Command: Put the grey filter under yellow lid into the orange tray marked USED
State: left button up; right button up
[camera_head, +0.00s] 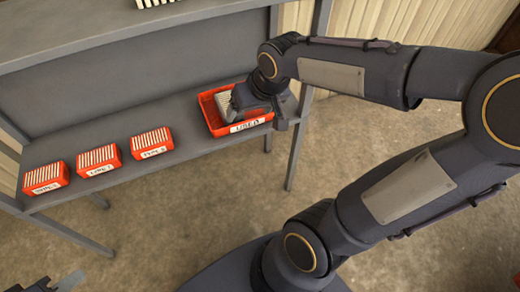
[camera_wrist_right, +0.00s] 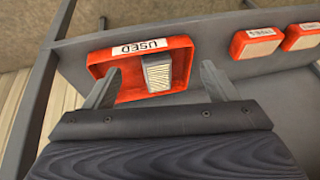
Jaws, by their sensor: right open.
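The orange tray marked USED (camera_head: 253,123) stands at the right end of the grey shelf; it also shows in the right wrist view (camera_wrist_right: 180,50). A pale grey pleated filter (camera_head: 224,103) is in the tray, and it shows in the right wrist view (camera_wrist_right: 158,73) between the fingers, apart from both. My right gripper (camera_wrist_right: 160,86) is open over the tray and hides part of it in the head view. No yellow lid is in view. A dark part at the lower left of the head view may be my left gripper; its jaws cannot be made out.
Three labelled orange boxes of pale filters stand in a row on the shelf, at the left (camera_head: 46,178), middle (camera_head: 97,161) and right (camera_head: 151,143). Bare shelf lies between them and the tray. An upper shelf (camera_head: 150,32) overhangs behind. A shelf leg (camera_head: 297,140) stands right of the tray.

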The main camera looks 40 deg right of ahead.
jog(key=s+a+n+y, duration=0.1)
jog(key=s+a+y, duration=0.2)
jog(key=s, duration=1)
jog(key=a, duration=0.3)
jog(key=shift+s+a+t, duration=0.2)
jog(key=shift+s+t, duration=0.05)
jog(key=shift+t, duration=0.15)
jog(key=shift+r, duration=0.1)
